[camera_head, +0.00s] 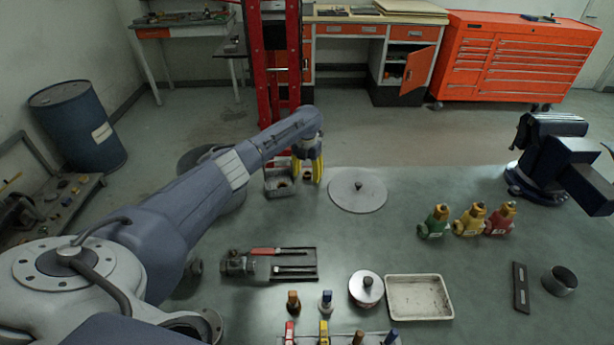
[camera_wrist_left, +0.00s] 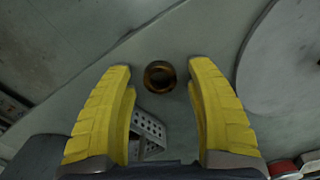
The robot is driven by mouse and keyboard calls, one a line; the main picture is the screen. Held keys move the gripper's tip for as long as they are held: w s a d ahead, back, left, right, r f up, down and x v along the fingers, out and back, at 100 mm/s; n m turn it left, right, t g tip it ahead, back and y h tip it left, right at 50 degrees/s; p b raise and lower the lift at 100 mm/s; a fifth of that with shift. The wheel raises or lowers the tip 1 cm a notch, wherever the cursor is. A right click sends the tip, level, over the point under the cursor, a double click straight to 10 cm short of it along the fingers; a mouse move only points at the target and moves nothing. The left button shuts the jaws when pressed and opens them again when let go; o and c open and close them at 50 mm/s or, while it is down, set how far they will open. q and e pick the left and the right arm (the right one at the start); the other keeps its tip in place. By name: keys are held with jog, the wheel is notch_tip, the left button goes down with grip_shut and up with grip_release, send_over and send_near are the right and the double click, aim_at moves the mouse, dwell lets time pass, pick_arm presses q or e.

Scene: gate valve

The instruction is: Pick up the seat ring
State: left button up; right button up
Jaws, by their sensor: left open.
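The seat ring, a small brownish bronze ring (camera_wrist_left: 159,76) with a dark centre, shows in the left wrist view on the grey-green table. My left gripper (camera_head: 308,176) is over the far part of the table in the head view, pointing down. In the left wrist view its yellow fingers (camera_wrist_left: 164,76) are spread apart and empty. The ring appears in the gap between the fingertips, with neither finger visibly touching it. I cannot tell the remaining height. The ring is not clear in the head view. My right gripper is not in view.
A grey metal holder (camera_head: 278,184) stands close left of the gripper. Small coloured valves (camera_head: 468,221), a vise (camera_head: 550,155) and a beige tray (camera_head: 418,298) stand farther off. The middle of the table is clear.

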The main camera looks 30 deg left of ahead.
pick_arm(q)
grip_shut()
dwell(0.3)
jog(key=shift+r, duration=0.15)
